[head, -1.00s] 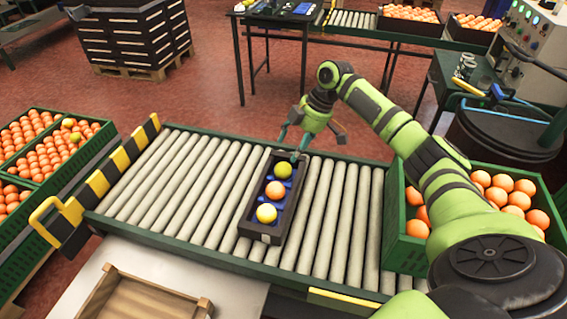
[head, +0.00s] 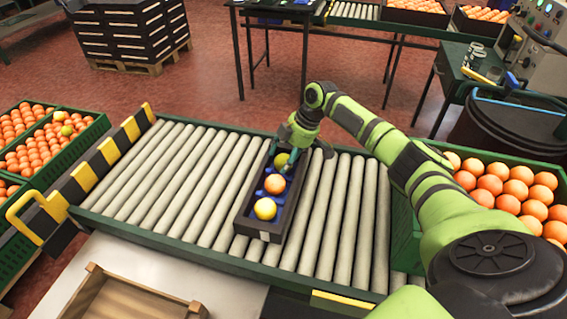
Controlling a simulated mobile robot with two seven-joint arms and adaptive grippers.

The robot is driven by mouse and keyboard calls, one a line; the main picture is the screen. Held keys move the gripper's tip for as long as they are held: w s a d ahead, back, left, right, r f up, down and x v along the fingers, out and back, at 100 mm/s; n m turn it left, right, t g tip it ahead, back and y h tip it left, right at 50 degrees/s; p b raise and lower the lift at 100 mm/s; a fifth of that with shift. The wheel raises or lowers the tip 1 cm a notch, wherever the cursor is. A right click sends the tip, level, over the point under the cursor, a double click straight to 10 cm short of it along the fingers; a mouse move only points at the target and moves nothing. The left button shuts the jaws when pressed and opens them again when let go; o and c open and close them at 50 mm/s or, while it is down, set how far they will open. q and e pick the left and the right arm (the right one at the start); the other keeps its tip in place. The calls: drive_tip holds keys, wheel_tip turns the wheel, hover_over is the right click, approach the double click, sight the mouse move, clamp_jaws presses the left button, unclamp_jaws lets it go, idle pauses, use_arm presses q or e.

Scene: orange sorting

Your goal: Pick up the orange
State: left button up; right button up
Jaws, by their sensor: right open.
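A dark tray (head: 242,224) lies on the roller conveyor and holds three round fruits in a row. The orange (head: 275,184) sits in the middle compartment. A yellow fruit (head: 265,209) sits at the near end. A yellow-green fruit (head: 281,160) sits at the far end, partly hidden by my gripper. My right gripper (head: 290,163) is open and low over the tray's far end, around or just above the yellow-green fruit; I cannot tell whether it touches it. My left gripper is not in view.
The roller conveyor (head: 180,180) has free room left of the tray. A green crate of oranges (head: 402,230) stands at its right end. Green crates (head: 62,165) with fruit stand at the left. An empty wooden box (head: 130,300) lies at the near left.

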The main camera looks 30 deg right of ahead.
drive_tip(key=c, duration=1)
